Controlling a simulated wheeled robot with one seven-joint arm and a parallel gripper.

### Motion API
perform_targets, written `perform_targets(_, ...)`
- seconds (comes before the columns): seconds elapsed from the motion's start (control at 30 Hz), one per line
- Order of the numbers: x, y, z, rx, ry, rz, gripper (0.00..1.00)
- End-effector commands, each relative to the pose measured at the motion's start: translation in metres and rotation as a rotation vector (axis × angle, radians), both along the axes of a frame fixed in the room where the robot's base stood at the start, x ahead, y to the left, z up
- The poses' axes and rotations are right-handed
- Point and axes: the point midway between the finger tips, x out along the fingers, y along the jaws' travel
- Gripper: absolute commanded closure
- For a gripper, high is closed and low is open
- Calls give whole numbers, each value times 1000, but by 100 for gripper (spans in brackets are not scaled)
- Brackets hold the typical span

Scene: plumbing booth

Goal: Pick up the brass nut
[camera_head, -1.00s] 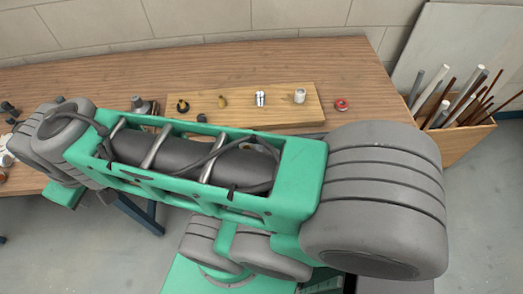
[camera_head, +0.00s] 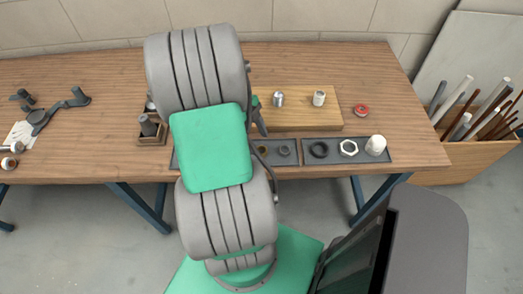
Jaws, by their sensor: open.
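A small brownish ring (camera_head: 262,149), which looks like the brass nut, lies in the dark tray (camera_head: 295,160) along the table's front edge. My arm stands in front of the left part of this tray and a cable passes close to the ring. My gripper (camera_head: 261,127) shows only in part, as a dark finger beside the arm, over the wooden board and just behind the ring. It is open, and the rest of it is hidden behind the arm. I cannot tell its height.
The wooden board (camera_head: 305,118) bears a silver fitting (camera_head: 278,99) and a white fitting (camera_head: 319,98). A red roll (camera_head: 361,111) lies right of it.

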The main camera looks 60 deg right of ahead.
Motion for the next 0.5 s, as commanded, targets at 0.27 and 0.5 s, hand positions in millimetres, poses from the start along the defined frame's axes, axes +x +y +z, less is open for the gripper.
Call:
perform_targets(0.27, -15, 2, -35, 1, -2, 3, 42)
perform_targets(0.5, -14, 2, -36, 1, -2, 5, 46)
